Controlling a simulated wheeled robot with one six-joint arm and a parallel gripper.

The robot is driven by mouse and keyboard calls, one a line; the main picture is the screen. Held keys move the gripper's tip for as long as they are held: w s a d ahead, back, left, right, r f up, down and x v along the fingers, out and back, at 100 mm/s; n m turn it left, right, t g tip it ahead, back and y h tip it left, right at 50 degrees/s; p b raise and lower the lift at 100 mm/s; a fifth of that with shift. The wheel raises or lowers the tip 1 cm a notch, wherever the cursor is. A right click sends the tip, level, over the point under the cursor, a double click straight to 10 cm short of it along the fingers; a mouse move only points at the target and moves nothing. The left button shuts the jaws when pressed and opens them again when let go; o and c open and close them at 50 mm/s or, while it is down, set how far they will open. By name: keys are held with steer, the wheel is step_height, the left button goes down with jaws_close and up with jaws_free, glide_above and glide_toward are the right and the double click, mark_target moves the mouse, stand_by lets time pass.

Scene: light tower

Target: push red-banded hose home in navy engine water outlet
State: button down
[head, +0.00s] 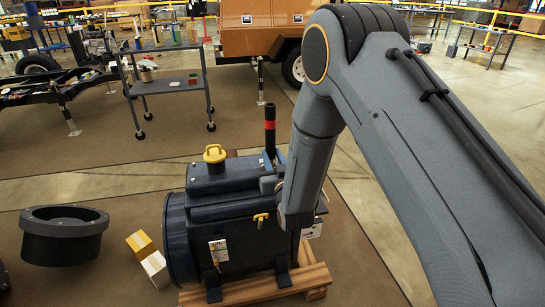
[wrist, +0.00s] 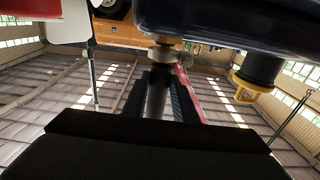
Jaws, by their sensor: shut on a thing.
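The navy engine (head: 232,235) stands on a wooden pallet, with a yellow cap (head: 215,153) on top. The black hose (head: 270,112) with a red band (head: 270,133) stands upright behind the engine's top. Its lower end is hidden in the head view. In the wrist view, my gripper (wrist: 158,80) is shut on the dark hose (wrist: 157,97), one finger on each side. A pale metal fitting (wrist: 165,52), probably the water outlet, lies just beyond the fingers under the engine body (wrist: 225,20). I cannot tell how far the hose is seated.
A black round tub (head: 62,240) and two small boxes (head: 147,258) lie on the floor left of the engine. A grey cart (head: 168,88) and an orange trailer (head: 255,30) stand behind. My arm covers the engine's right side in the head view.

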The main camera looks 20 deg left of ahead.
steer(key=shift+f+b, duration=0.3)
steer(key=shift+f, duration=0.25)
stand_by(0.7)
steer(key=c, duration=1.4)
jaws_free()
steer(key=shift+o, duration=0.2)
steer(key=v, duration=0.7)
steer(key=shift+s, duration=0.4)
steer(key=shift+d+r, duration=0.1)
steer(key=shift+d, duration=0.05)
